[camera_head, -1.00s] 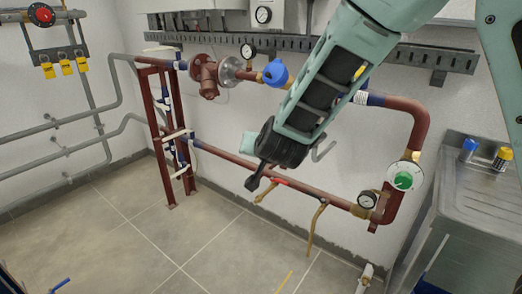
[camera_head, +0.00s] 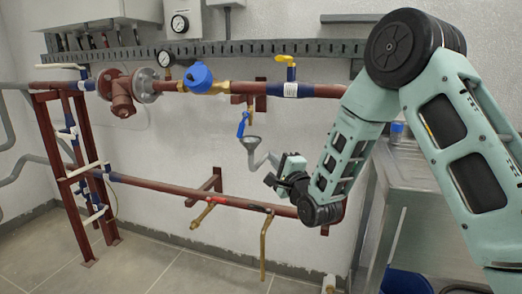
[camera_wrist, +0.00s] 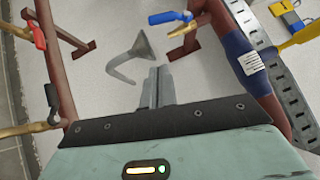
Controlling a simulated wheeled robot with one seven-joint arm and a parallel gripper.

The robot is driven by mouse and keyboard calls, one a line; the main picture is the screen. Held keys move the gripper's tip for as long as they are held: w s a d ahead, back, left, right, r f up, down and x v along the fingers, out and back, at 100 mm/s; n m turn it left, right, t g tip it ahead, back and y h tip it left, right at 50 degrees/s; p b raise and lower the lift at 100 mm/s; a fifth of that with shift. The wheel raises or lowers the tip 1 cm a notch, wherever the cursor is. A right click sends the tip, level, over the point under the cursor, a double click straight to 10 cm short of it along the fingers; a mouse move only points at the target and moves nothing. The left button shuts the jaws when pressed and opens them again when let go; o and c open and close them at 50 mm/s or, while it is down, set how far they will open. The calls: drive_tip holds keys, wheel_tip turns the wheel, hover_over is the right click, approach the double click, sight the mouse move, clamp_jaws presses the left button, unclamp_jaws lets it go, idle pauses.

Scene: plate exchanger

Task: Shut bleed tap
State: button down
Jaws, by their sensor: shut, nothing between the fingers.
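A small brass tap with a blue lever (camera_head: 241,124) hangs below the upper pipe, above a grey funnel (camera_head: 251,141) with a bent drain tube. I take it for the bleed tap. My gripper (camera_head: 271,180) is in front of the wall, below and to the right of the funnel. In the wrist view its fingers (camera_wrist: 158,72) are together and empty, pointing toward the funnel and apart from the lever.
The upper red pipe carries a blue-capped meter (camera_head: 199,78) and a yellow-handled valve (camera_head: 290,68). The lower red pipe (camera_head: 160,187) bears brass drain taps, one with a red handle (camera_wrist: 38,35). A metal sink unit (camera_head: 405,175) stands at the right. The floor at the left is clear.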

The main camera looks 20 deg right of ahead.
approach(242, 125)
drive_tip(key=w+d+f, duration=0.3)
drive_tip(key=w+d, duration=0.1)
drive_tip(key=w, duration=0.1)
drive_tip(key=shift+w+a+r, duration=0.15)
drive_tip(key=shift+w+a, duration=0.2)
drive_tip(key=shift+a, duration=0.25)
drive_tip(key=shift+w+a+r, duration=0.15)
drive_tip(key=shift+w+a, duration=0.2)
drive_tip(key=shift+a, duration=0.25)
drive_tip(key=shift+w+a+r, duration=0.15)
drive_tip(key=shift+w+a, duration=0.2)
drive_tip(key=shift+a, duration=0.25)
